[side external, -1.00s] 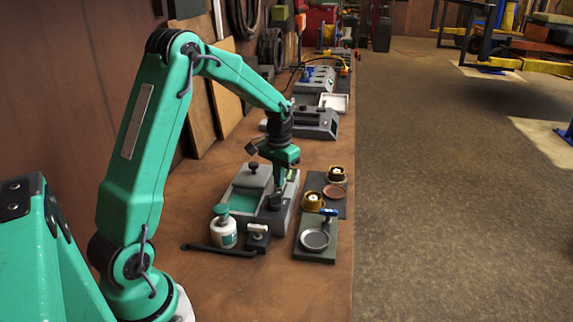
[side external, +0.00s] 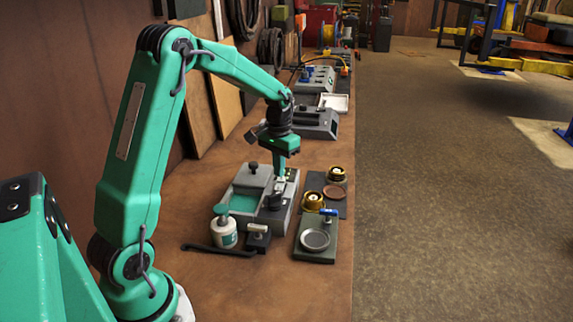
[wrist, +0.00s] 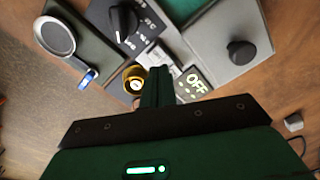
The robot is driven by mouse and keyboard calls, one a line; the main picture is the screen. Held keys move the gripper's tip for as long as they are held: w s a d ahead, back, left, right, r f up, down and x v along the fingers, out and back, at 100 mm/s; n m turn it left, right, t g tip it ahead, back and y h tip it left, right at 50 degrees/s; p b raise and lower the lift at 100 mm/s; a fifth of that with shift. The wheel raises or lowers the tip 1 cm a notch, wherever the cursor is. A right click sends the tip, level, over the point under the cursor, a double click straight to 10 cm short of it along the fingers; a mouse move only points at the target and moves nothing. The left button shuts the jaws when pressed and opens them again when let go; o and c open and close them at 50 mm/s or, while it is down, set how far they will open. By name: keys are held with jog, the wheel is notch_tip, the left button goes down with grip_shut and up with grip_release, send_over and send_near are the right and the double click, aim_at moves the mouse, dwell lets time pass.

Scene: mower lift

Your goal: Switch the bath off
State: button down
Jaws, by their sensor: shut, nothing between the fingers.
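The bath (side external: 240,203) is a grey box with a green area and a black-knobbed lid, on the bench in the side view. Its control strip shows a black dial (wrist: 124,20), a pale rocker switch (wrist: 158,58) and a small display (wrist: 193,82) lit with "OFF" in the wrist view. My gripper (side external: 281,177) is shut and empty, pointing down over the strip. In the wrist view its fingertips (wrist: 160,70) appear over the strip between switch and display, hiding part of it. It looks slightly above the strip; I cannot tell the exact gap.
A dark plate with a round grey pan (side external: 315,240) and brass pieces (side external: 312,201) stand right of the bath. Grey devices (side external: 317,123) stand farther back. Bare bench lies at the left.

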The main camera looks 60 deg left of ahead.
aim_at(279, 187)
jog(key=shift+r, duration=1.8)
jog(key=shift+d, duration=0.1)
jog(key=s+d+r+m+t, duration=0.2)
jog(key=s+d+r+t, duration=0.1)
jog(key=s+d+r, duration=0.7)
jog(key=s+d+m+t, duration=0.1)
jog(key=s+d+t, duration=0.1)
jog(key=s+d, duration=0.5)
jog(key=shift+s+d+f+t, duration=0.3)
jog(key=shift+s+d+f, duration=0.05)
jog(key=shift+s, duration=1.5)
